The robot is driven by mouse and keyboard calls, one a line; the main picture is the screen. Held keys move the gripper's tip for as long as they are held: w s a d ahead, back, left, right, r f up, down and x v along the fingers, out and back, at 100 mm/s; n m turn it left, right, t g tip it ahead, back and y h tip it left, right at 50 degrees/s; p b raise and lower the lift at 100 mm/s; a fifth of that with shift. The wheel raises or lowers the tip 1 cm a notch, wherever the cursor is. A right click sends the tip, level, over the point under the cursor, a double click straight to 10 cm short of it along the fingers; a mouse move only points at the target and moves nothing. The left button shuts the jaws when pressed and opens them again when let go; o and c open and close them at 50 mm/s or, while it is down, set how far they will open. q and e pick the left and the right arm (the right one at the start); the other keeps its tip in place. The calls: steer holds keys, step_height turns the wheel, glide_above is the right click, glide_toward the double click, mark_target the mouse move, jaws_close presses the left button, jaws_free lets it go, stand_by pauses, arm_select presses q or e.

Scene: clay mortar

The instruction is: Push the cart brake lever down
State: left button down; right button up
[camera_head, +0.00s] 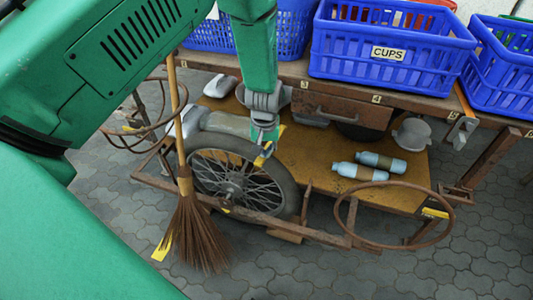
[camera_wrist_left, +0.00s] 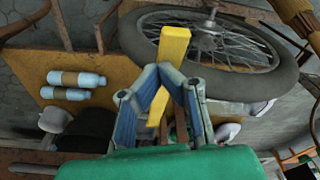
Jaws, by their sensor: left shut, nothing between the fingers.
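The yellow brake lever (camera_wrist_left: 174,45) shows in the left wrist view as a flat bar standing beside the cart wheel, running from between my fingers up past their tips. In the head view, a yellow piece of the lever (camera_head: 262,160) shows at the tip of my left gripper (camera_head: 264,146), next to the top right of the tyre. My left gripper is shut with nothing held; its fingertips (camera_wrist_left: 170,76) are close against the lever in the left wrist view. Whether they touch cannot be told. My right gripper is not in view.
The spoked wheel (camera_head: 232,184) sits below the gripper. A straw broom (camera_head: 190,230) leans at the left. Two bottles (camera_head: 371,167) lie on the cart's lower shelf (camera_head: 300,155). A blue crate labelled CUPS (camera_head: 391,53) stands above. A rusty ring (camera_head: 395,241) is at right.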

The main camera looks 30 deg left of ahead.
mark_target(262, 161)
arm_select(q)
steer(key=f, duration=0.1)
steer(key=a+f, duration=0.1)
steer(key=f+b, duration=0.1)
steer(key=f, duration=0.1)
steer(key=shift+a, duration=0.4)
steer(key=shift+d+r, duration=0.4)
steer(key=shift+d, duration=0.35)
steer(key=shift+s+d+r, duration=0.2)
steer(key=shift+d, duration=0.1)
steer(key=s+p, duration=0.2)
steer(key=shift+s+p, duration=0.1)
steer(key=shift+p, duration=0.3)
steer(key=shift+d+r, duration=0.1)
steer(key=shift+r, duration=0.15)
steer(key=r, duration=0.7)
steer(key=s+r, duration=0.1)
steer(key=r, duration=0.3)
steer(key=shift+a, duration=0.2)
steer(key=shift+d+r, duration=0.3)
steer(key=shift+d, duration=0.2)
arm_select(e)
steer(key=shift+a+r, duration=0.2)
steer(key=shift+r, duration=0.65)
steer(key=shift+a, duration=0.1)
